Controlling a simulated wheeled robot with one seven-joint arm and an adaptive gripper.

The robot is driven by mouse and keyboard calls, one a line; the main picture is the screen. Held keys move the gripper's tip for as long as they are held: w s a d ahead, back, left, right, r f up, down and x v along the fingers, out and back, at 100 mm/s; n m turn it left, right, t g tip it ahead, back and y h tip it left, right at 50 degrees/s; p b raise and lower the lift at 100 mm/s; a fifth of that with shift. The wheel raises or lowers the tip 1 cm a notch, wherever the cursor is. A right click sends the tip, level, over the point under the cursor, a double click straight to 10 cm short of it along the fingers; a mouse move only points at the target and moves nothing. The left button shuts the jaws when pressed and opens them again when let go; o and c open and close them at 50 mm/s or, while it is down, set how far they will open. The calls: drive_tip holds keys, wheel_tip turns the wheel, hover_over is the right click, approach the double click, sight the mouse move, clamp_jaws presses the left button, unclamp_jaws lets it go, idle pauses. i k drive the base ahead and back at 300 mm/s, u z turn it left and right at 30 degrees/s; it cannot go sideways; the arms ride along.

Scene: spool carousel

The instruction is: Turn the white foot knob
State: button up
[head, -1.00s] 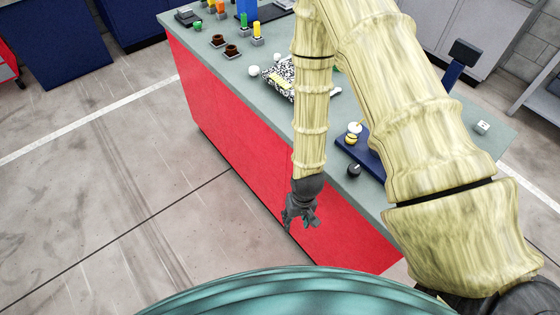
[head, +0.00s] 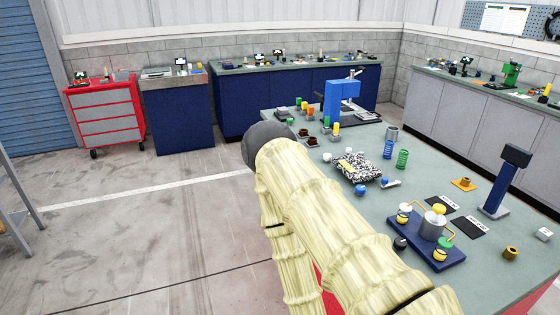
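The device on the dark blue base (head: 447,258) stands on the workbench at the right of the head view. It has a grey metal cylinder (head: 432,227) with a yellow cap (head: 438,209) and bent yellow rods. A white knob (head: 405,208) sits above a yellow part at its back left. I cannot tell which of these is the foot knob. A black knob (head: 400,243) is at the base's left edge. My gripper is not visible; my pale yellow arm fills the middle foreground.
My arm covers the bench's near-left edge. Open floor (head: 150,245) lies left.

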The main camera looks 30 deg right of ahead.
sight(327, 156)
drive_tip(key=u, duration=0.55)
drive_tip(key=i, duration=1.25)
drive_tip(key=z, duration=0.65)
